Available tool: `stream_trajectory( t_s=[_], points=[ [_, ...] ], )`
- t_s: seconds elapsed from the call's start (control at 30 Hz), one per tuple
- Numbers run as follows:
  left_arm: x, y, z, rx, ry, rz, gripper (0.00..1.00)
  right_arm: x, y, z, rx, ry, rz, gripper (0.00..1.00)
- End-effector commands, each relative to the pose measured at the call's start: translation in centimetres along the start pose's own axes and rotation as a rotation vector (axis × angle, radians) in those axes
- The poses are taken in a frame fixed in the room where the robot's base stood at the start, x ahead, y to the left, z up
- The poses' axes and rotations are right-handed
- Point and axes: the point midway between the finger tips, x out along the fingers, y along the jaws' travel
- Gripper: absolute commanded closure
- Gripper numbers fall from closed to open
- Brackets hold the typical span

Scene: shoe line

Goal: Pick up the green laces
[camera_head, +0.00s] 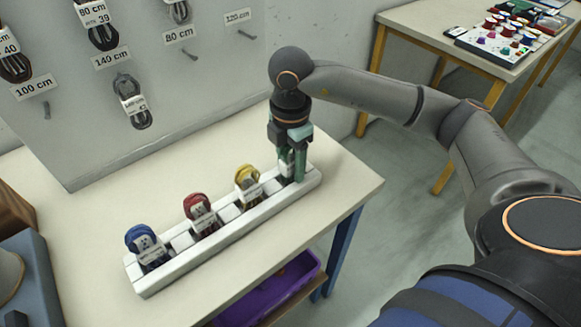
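A white slotted rack (215,240) lies on the table. It holds bundles of laces with white paper bands: blue (145,242), red (199,212) and yellow (247,182). My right gripper (291,176) points down at the rack's far right end, with its fingers low at the last slot. Dark green shows there, but the fingers cover most of that slot, so I cannot make out the green laces clearly or tell whether the fingers are closed on them. My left gripper is not in view.
A grey pegboard (215,75) with labelled hooks and dark lace bundles (131,100) stands behind the rack. A purple bin (268,295) is below the table's front edge. Another table (425,22) with spools is at back right. The tabletop front right of the rack is clear.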

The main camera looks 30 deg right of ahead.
Motion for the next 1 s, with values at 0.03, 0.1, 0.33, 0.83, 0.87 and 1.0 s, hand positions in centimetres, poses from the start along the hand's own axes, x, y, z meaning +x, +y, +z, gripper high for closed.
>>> stream_trajectory(
  t_s=[0.03, 0.1, 0.33, 0.83, 0.87, 1.0],
  points=[
    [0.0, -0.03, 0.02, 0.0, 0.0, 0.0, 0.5, -0.03, 0.01, 0.0, 0.0, 0.0, 0.0, 0.51],
    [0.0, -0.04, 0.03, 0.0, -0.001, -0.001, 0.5, -0.03, 0.01, 0.0, 0.0, 0.0, 0.0, 0.59],
    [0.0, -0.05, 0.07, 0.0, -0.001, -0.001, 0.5, -0.05, 0.01, -0.01, 0.0, 0.0, 0.0, 0.85],
    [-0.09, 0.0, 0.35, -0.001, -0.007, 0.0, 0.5, -0.06, 0.01, -0.02, 0.0, 0.001, 0.001, 1.0],
    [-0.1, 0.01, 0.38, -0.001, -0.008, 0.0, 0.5, -0.06, 0.01, -0.02, 0.0, 0.001, 0.001, 1.0],
    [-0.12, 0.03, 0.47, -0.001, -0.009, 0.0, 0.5, -0.29, 0.04, -0.03, 0.0, 0.001, 0.002, 1.0]
  ],
)
